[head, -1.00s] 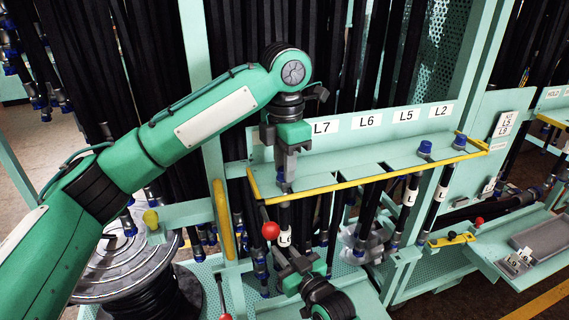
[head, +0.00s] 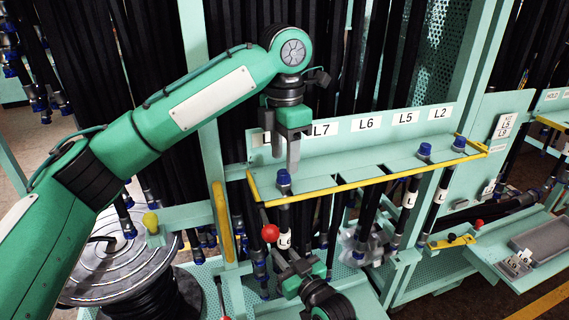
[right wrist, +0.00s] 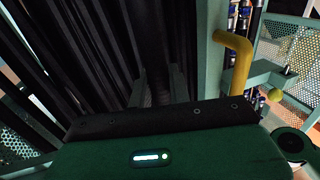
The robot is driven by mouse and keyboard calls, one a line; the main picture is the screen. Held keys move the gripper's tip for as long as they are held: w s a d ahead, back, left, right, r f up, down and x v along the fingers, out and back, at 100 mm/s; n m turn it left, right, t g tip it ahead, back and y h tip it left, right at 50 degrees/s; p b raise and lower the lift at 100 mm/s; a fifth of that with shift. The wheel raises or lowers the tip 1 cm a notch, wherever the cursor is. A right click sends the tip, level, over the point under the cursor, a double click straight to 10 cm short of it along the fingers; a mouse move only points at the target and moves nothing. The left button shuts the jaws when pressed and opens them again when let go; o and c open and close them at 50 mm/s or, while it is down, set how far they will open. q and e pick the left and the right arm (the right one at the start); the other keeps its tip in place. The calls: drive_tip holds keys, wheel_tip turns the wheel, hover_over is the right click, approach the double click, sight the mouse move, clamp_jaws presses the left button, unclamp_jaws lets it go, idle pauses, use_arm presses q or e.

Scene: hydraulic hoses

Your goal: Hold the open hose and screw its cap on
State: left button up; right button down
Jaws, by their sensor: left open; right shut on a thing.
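A blue cap (head: 284,179) sits upright on the top end of the leftmost hose (head: 284,218) at the yellow-edged shelf; whether it is fully seated cannot be told. The hose hangs below the shelf and carries a white label, partly hidden. My left gripper (head: 292,164) points down just above the cap, open and apart from it. My right gripper (head: 290,264) is below the shelf, shut on the hose. In the right wrist view the fingers (right wrist: 155,85) are dark and the grip is hard to make out.
The shelf (head: 345,182) has labels L7, L6, L5 and L2 behind it. Two more blue-capped hoses (head: 424,150) stand at its right. A red knob (head: 270,233) is left of the held hose. A hose reel (head: 130,268) stands at lower left.

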use_arm(q)
drive_tip(key=shift+r, duration=0.55)
drive_tip(key=shift+c, duration=0.3)
